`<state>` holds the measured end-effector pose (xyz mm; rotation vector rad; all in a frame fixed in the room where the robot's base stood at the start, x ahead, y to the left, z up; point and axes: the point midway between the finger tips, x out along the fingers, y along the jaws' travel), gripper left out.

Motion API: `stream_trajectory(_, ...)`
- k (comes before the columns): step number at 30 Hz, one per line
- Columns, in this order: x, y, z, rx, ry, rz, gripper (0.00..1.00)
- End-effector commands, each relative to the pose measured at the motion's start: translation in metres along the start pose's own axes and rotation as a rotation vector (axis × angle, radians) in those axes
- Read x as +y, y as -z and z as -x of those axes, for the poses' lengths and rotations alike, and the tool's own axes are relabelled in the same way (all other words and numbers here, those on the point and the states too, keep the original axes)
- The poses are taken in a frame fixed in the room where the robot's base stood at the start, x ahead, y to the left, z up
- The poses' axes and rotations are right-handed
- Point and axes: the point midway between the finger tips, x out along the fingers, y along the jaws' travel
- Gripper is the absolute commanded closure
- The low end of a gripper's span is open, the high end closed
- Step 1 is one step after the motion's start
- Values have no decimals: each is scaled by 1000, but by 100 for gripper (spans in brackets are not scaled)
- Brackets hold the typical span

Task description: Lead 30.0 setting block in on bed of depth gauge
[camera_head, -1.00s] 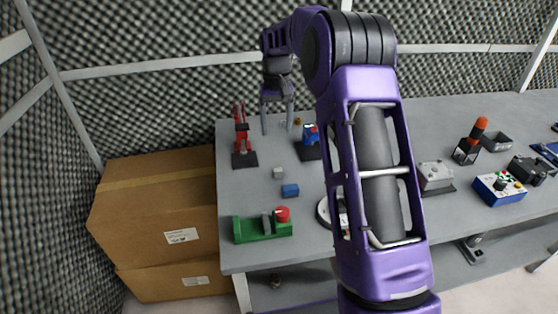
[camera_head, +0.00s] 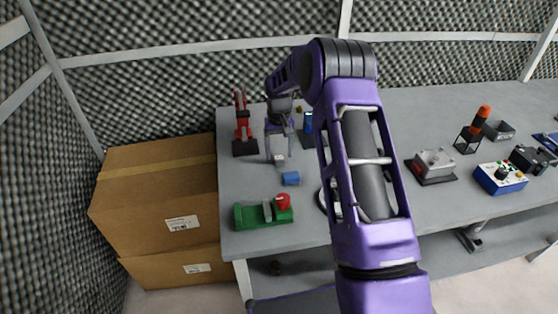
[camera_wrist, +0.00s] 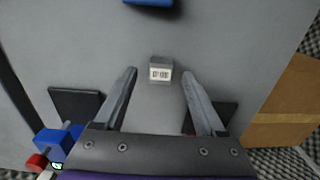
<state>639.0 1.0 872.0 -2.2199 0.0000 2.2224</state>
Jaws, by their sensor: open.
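A small grey block (camera_head: 279,161) with a white label stands on the table; it also shows in the wrist view (camera_wrist: 161,63), its printed label too small to read surely. My gripper (camera_head: 279,156) is open above it, pointing down. In the wrist view the fingertips (camera_wrist: 159,73) lie on either side of the block's near edge, with no clear contact. I cannot tell for certain which fixture is the depth gauge. A red upright device on a black base (camera_head: 242,130) stands left of my gripper, and a blue one (camera_head: 308,123) stands right, partly hidden by my arm.
A blue block (camera_head: 291,179) lies just in front of the grey block. A green fixture with a red knob (camera_head: 262,213) is near the table's front left. Cardboard boxes (camera_head: 155,190) stand left of the table. Several devices, including a blue control box (camera_head: 500,178), are at right.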

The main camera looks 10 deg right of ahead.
Motion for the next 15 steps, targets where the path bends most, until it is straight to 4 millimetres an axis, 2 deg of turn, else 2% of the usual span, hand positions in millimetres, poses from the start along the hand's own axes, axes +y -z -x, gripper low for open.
stream_trajectory(4,0,0,-13,0,0,0,28)
stream_trajectory(11,0,0,-14,1,0,0,28)
stream_trajectory(15,0,0,-14,1,0,0,53)
